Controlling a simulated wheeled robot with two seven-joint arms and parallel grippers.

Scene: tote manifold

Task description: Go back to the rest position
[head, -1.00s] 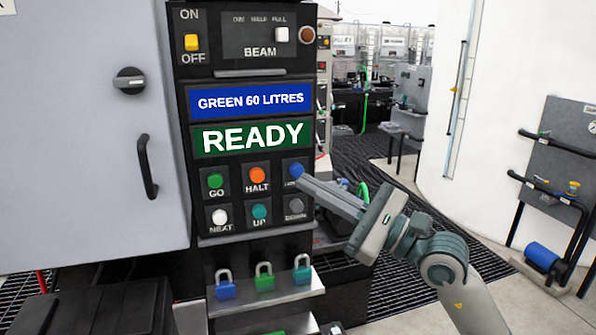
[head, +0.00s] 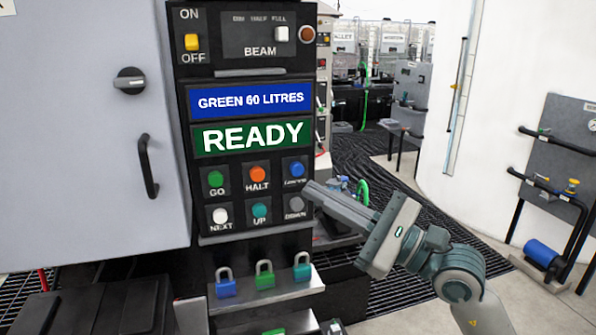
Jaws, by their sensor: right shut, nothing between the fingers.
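My right gripper (head: 312,190) is shut and empty. Its fingertips point up and left, just right of the button panel (head: 240,240) and near the grey button (head: 295,206) in the lower right. They look apart from the buttons, though the exact gap cannot be told. The blue button (head: 297,169) above is now clear of the fingers. The blue screen (head: 250,99) reads "GREEN 60 LITRES" and the green screen (head: 252,137) reads "READY". My left gripper is not in view.
A grey cabinet door (head: 80,120) with a black handle stands left. Pipework with a blue cylinder (head: 543,254) is at right. Dark floor grating (head: 400,290) lies behind my right arm.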

